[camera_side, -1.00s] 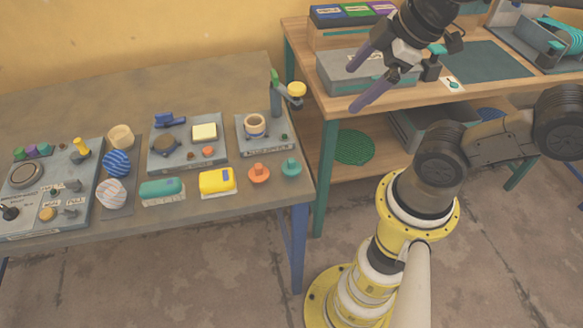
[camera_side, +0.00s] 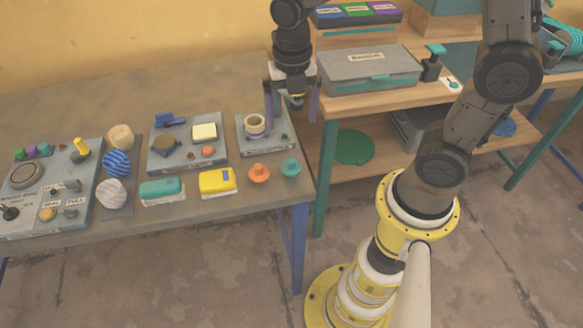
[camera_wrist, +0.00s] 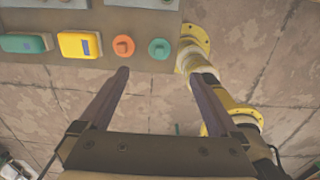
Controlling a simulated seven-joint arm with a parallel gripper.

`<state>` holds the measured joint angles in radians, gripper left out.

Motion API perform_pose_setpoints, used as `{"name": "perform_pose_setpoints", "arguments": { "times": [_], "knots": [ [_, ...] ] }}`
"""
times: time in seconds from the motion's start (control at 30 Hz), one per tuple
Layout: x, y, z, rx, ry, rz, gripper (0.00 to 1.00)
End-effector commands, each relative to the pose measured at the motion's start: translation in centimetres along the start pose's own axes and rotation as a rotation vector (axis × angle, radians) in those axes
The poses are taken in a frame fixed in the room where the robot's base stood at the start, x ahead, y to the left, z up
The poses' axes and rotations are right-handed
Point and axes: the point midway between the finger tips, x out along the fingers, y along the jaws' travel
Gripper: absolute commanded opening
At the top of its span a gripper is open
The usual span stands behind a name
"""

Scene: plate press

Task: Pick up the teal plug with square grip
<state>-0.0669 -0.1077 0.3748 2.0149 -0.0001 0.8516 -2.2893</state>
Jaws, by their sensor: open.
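The teal plug (camera_side: 291,167) stands on the front right corner of the table, just right of the orange plug (camera_side: 259,173). In the wrist view the teal plug (camera_wrist: 159,48) shows from above, close to the table edge, with a grip on top whose shape is too small to tell. My gripper (camera_side: 292,112) is open and empty, pointing down above the table's right edge, behind and above the teal plug. In the wrist view its two fingers (camera_wrist: 160,75) spread apart, with the teal plug beyond their tips, between their lines. Nothing hides the plug.
Left of the plugs lie a yellow block (camera_side: 217,182) and a teal block (camera_side: 161,191). Behind them is a grey plate with a ring (camera_side: 255,124). A wooden shelf bench (camera_side: 370,102) with a grey box (camera_side: 368,70) stands right of the table.

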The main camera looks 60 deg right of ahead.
Motion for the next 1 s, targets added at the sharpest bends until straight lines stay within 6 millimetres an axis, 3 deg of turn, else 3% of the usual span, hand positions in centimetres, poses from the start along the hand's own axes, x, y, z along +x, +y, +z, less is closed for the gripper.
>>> {"name": "perform_pose_setpoints", "arguments": {
  "times": [0.4, 0.77, 1.0],
  "knots": [
    [6.7, -0.2, -0.3, -0.001, 0.010, -0.012, 0.98],
    [9.7, -0.1, -0.3, -0.001, 0.008, -0.009, 0.98],
    [13.1, 0.0, -0.5, 0.000, 0.009, -0.010, 0.98]
  ]
}}
